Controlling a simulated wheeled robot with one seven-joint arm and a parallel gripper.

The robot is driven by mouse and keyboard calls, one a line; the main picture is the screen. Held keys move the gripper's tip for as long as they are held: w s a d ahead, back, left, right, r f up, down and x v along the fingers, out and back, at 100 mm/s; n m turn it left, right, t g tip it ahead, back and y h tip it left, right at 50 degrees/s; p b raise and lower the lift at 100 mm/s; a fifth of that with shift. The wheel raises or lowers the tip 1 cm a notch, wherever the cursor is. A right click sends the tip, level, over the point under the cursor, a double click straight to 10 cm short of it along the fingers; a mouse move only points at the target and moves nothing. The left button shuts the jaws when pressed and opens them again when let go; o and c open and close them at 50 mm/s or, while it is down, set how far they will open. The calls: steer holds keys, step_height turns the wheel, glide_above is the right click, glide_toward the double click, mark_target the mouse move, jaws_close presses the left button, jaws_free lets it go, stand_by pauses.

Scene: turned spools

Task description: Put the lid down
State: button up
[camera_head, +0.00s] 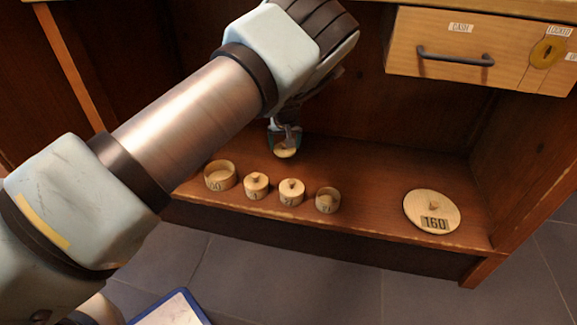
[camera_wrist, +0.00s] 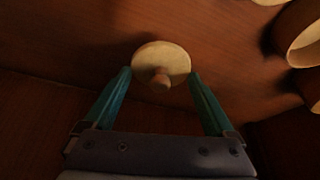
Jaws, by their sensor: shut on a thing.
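A small pale wooden lid (camera_head: 285,153) with a knob is between the fingers of my gripper (camera_head: 284,139), behind the row of spools. In the wrist view my gripper (camera_wrist: 160,73) is shut on the edges of this lid (camera_wrist: 176,57), with its knob facing the camera. I cannot tell whether the lid touches the shelf. On the shelf (camera_head: 365,208), an open round tub (camera_head: 220,181) stands at the left of the row. Two small knobbed, lidded tubs, one (camera_head: 256,188) and another (camera_head: 291,194), stand beside it. A further tub (camera_head: 328,206) without a knob stands at the right end.
A wooden drawer (camera_head: 410,60) with a dark handle overhangs the right. Bare shelf lies between the row and the disc.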

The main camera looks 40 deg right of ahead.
mark_target(285, 152)
steer(key=shift+f+b, duration=0.9)
steer(key=shift+f, duration=2)
steer(key=shift+f, duration=0.15)
steer(key=o, duration=1)
steer(key=shift+r, duration=0.45)
steer(key=p+v, duration=0.4)
steer(key=v, duration=0.7)
steer(key=shift+r, duration=0.15)
steer(key=shift+s+a, duration=0.1)
steer(key=shift+s, duration=0.05)
